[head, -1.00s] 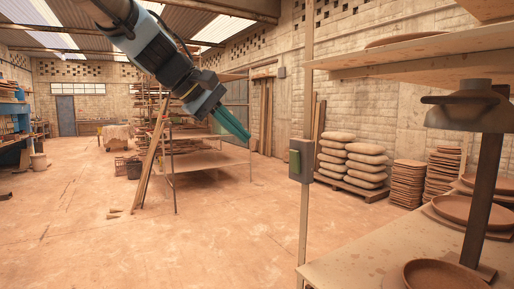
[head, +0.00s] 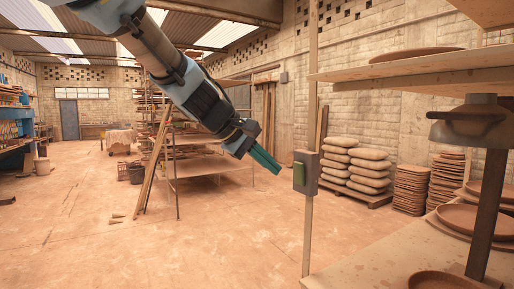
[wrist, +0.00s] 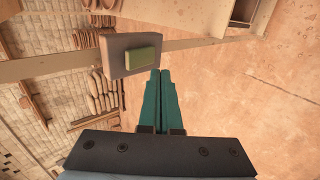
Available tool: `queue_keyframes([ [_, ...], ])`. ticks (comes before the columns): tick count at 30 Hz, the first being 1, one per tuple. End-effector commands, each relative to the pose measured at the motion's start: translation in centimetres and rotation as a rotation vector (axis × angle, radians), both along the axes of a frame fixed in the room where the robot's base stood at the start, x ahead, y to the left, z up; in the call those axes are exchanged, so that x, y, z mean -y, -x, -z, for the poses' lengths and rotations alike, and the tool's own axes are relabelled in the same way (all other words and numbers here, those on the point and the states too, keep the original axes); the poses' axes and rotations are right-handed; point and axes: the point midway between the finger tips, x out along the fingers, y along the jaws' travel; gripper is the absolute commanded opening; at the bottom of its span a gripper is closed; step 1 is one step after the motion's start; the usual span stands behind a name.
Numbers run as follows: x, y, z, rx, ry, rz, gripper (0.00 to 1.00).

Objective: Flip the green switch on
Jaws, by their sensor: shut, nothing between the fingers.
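The green switch (head: 299,173) is a small green block on a grey box (head: 311,175) fixed to a thin upright wooden post (head: 309,225). In the wrist view the green switch (wrist: 144,56) sits on the face of the grey box (wrist: 117,57), just beyond the fingertips and slightly left. My gripper (head: 279,171) has teal fingers that are together and empty. It points down and right toward the switch, with a small gap in the head view. The gripper's fingers also show in the wrist view (wrist: 160,72); contact cannot be told there.
A wooden bench (head: 400,258) with clay plates and a dark metal stand (head: 488,205) is at the right, under wooden shelves (head: 395,66). Stacked sacks (head: 369,170) stand behind the post. The floor left of the post is open.

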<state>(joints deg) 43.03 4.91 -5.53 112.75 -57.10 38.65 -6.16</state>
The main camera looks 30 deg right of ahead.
Motion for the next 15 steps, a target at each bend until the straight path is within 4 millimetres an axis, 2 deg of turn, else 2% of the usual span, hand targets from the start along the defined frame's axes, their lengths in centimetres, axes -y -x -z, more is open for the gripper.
queue_keyframes([
  [2,1.2,0.2,0.7,-0.002,-0.003,0.003,0.00],
  [6,3.3,0.3,0.0,-0.001,-0.001,0.003,0.00],
  [15,4.8,0.3,0.1,-0.001,0.000,0.001,0.00],
])
